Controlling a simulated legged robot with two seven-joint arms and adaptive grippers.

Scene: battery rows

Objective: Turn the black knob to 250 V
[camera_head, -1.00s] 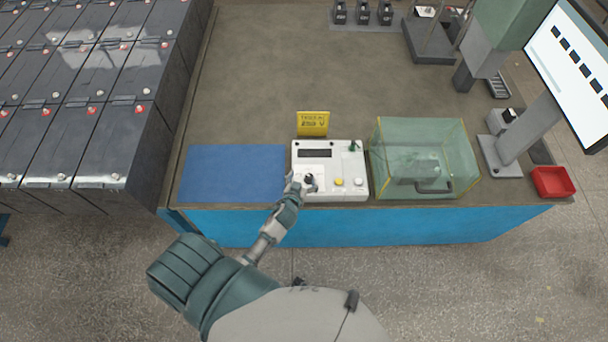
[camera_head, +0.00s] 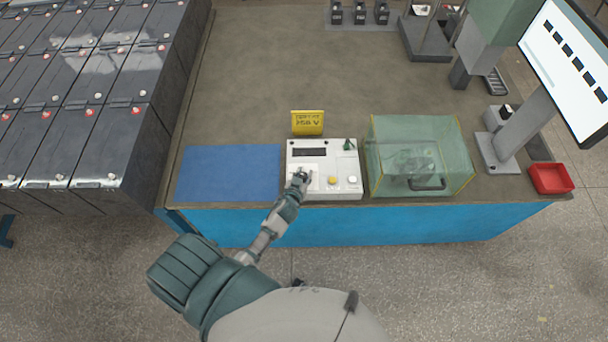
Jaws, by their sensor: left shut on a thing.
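A white tester box (camera_head: 350,166) stands on the bench, with a dark display (camera_head: 309,152), a yellow button (camera_head: 332,180), a white button (camera_head: 352,180) and a small green part on top. My left gripper (camera_head: 302,175) is over the lower left of its panel, shut on the black knob, which its fingers mostly hide. The knob's pointer and scale cannot be read. A yellow sign (camera_head: 307,122) stands behind the box; its lettering is too small to read surely. My right gripper is not in view.
A blue mat (camera_head: 228,173) lies left of the box. A clear greenish case (camera_head: 420,155) stands close on its right. Farther right are a monitor (camera_head: 565,60) and a red tray (camera_head: 551,179). The bench behind is mostly clear.

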